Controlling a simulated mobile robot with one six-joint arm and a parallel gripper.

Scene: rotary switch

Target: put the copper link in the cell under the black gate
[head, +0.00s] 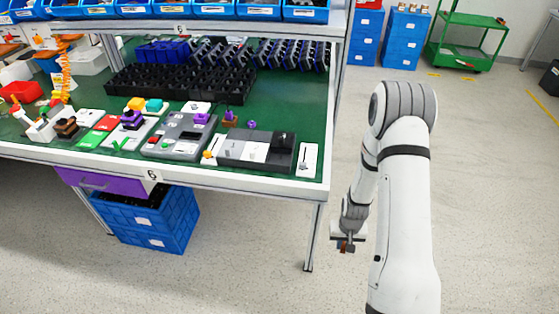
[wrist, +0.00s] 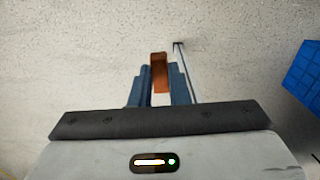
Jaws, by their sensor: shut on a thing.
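The copper link (wrist: 159,66) is a small copper-brown bar between the two blue fingers of my gripper (wrist: 161,78) in the wrist view. In the head view my gripper (head: 346,241) hangs over the floor, right of the table, lower than the tabletop, with the copper link (head: 344,248) just showing at its tip. My gripper is shut on the link. A dark grey box (head: 256,150) with a black piece (head: 281,138) on it stands near the table's front right. I cannot tell whether that piece is the black gate, and no cell is clear.
The green-topped table (head: 291,103) carries a black compartment tray (head: 180,85), a grey panel (head: 177,137) and several small devices. Its right leg (head: 314,238) stands left of my gripper. Blue crates (head: 150,220) sit below the table. Floor right of the table is open.

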